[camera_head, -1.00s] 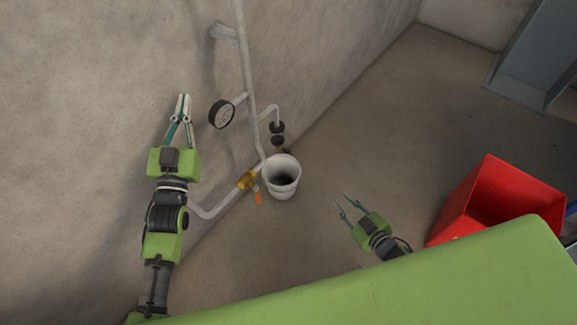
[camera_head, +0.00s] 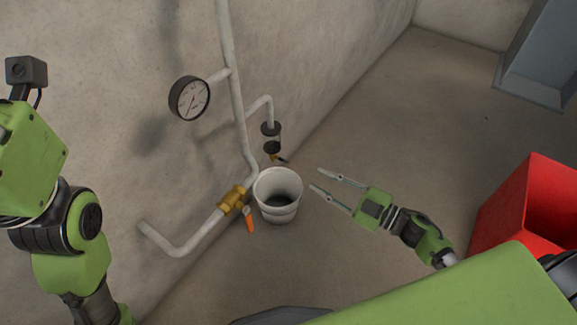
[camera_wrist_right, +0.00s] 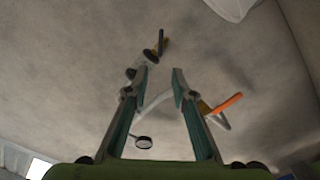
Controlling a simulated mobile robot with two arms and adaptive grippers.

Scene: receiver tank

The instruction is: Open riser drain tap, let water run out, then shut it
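A brass valve (camera_head: 232,199) with an orange lever (camera_head: 250,221) sits on the lower pipe, left of the bucket. My right gripper (camera_head: 316,179) is open and empty, right of the bucket and apart from it, fingers pointing toward the wall. In the right wrist view the open fingers (camera_wrist_right: 161,76) have nothing between them. My left gripper's fingers are out of view.
A round pressure gauge (camera_head: 190,98) is mounted on the riser (camera_head: 234,100). A red container (camera_head: 528,205) stands at the right, near a grey metal structure (camera_head: 541,55). The floor (camera_head: 400,120) behind my right gripper is clear.

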